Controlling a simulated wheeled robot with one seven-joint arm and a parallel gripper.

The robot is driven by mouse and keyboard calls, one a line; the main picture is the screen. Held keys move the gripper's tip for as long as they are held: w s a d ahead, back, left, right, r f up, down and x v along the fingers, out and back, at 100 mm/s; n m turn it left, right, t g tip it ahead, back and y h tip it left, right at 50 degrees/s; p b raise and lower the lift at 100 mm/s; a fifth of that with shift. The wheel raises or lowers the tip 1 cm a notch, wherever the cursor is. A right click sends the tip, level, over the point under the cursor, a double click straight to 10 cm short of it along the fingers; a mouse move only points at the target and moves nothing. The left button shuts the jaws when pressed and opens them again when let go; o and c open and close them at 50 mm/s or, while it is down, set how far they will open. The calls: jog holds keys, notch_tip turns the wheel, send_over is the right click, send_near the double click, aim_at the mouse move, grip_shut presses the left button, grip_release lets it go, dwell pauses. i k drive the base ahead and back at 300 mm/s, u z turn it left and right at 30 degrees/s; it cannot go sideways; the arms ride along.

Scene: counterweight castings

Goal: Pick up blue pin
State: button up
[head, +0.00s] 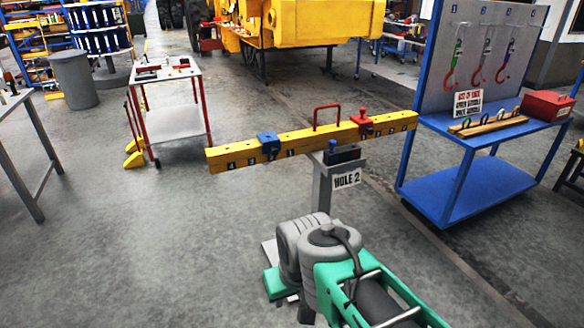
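A yellow beam (300,141) with numbered marks lies across a grey post, its right end higher in the picture. A blue block-like piece (268,141) sits on the beam's left half. A small dark blue piece (345,155) shows at the head of the post, just below the beam, with a red bit beside it. I cannot tell which of these is the blue pin. A red piece with a knob (362,121) sits on the right half, and a red handle (326,116) rises from the middle. A sign (347,179) reads "HOLE 2". My gripper's fingers cannot be made out.
A blue bench (452,188) at right holds a red box (548,105), a sign and a pegboard with hooks. A white-topped cart (166,73) with red legs stands at left. Grey rounded and green machine parts fill the bottom centre. Floor left of the post is open.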

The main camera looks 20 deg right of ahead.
aim_at(332, 144)
jog(key=u, duration=1)
jog(key=i, duration=0.95)
jog(key=z, duration=0.95)
jog(key=i, duration=0.9)
jog(key=z, duration=0.15)
